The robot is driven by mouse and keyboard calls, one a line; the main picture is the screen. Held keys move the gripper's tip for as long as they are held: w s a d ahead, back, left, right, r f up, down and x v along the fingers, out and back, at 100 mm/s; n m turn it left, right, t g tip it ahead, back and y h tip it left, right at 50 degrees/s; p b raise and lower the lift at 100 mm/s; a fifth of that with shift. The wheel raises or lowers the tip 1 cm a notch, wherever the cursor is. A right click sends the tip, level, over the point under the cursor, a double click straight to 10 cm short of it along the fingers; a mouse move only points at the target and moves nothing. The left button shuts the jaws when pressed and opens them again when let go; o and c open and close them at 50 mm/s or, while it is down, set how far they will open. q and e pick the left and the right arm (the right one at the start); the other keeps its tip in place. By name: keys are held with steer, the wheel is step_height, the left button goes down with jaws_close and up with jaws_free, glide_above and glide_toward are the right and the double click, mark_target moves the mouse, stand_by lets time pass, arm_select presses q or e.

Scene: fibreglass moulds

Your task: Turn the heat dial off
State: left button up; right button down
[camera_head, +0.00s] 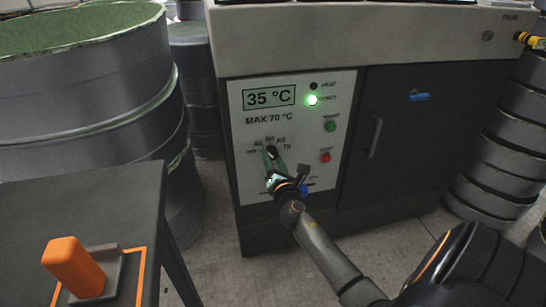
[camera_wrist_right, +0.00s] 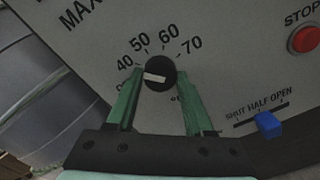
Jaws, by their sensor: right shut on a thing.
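The heat dial (camera_wrist_right: 160,72) is a round black knob with a white pointer mark, on the pale control panel (camera_head: 328,110). In the wrist view the mark lies to the left, just below the 40 label; the scale end below 40 is partly hidden by a green finger. The dial also shows in the head view (camera_head: 272,152), partly covered by my gripper. My right gripper (camera_wrist_right: 160,78), with green fingers, is shut on the dial, one finger on each side. My left gripper is not in view.
The panel display (camera_head: 269,96) reads 35 °C. A green lamp (camera_head: 312,100) glows; a dark lamp (camera_head: 313,86) sits above it. Green (camera_head: 330,126) and red (camera_head: 325,157) buttons and a blue slider (camera_wrist_right: 267,123) are nearby. A table (camera_head: 100,190) with an orange-topped object (camera_head: 73,265) stands left.

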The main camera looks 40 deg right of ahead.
steer(key=n+p, duration=0.1)
steer(key=n, duration=0.3)
steer(key=shift+r+p, duration=0.2)
steer(key=shift+p, duration=0.2)
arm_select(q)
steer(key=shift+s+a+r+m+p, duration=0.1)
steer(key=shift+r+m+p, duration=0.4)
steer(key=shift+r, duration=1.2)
arm_select(e)
steer(key=shift+n, duration=1.7)
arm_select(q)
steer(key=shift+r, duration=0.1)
arm_select(e)
steer(key=shift+f, duration=0.1)
steer(key=shift+c, duration=1.4)
jaws_free()
steer(key=shift+f, duration=0.1)
